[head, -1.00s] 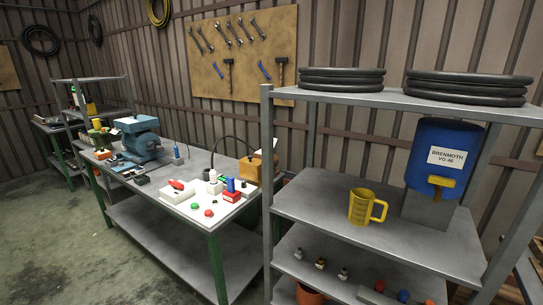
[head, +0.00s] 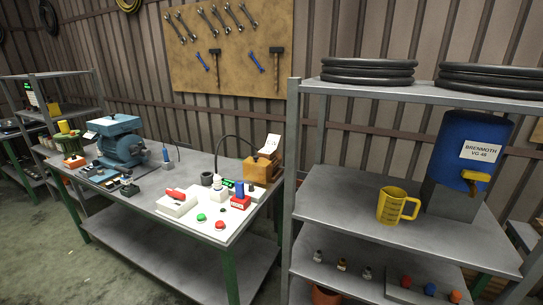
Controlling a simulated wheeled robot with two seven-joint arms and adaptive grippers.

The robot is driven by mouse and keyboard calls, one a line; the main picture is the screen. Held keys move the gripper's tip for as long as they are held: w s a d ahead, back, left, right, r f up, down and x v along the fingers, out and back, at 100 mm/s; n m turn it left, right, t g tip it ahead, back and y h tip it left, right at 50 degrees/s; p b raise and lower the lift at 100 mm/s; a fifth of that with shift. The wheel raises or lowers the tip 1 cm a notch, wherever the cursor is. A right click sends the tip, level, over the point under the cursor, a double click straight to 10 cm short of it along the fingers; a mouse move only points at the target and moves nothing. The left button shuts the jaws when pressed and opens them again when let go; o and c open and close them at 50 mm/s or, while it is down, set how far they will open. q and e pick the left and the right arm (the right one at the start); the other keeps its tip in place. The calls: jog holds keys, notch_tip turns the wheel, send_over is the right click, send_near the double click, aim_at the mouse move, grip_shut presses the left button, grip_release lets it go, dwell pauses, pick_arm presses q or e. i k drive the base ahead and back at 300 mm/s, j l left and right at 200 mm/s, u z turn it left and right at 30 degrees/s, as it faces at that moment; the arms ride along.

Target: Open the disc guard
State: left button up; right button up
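No part clearly recognisable as a disc guard can be made out at this distance. A blue motor-like machine (head: 122,148) stands at the back left of the workbench, with a flat blue top plate. A white base with a red lever or handle (head: 176,195) lies near the bench's front middle. A green button (head: 201,217) and a red button (head: 220,224) are at the front edge. Neither of my grippers is in the head view.
The grey workbench (head: 235,212) has green legs and a lower shelf. To its right, a metal shelf (head: 330,203) holds a yellow jug (head: 392,206) and a blue drum (head: 468,158). Open concrete floor (head: 50,260) lies in front at the left.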

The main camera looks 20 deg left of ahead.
aim_at(256, 160)
jog(key=j+z, duration=0.25)
jog(key=j, duration=0.4)
jog(key=k+j+z, duration=0.1)
jog(key=j+z, duration=0.15)
jog(key=j, duration=0.4)
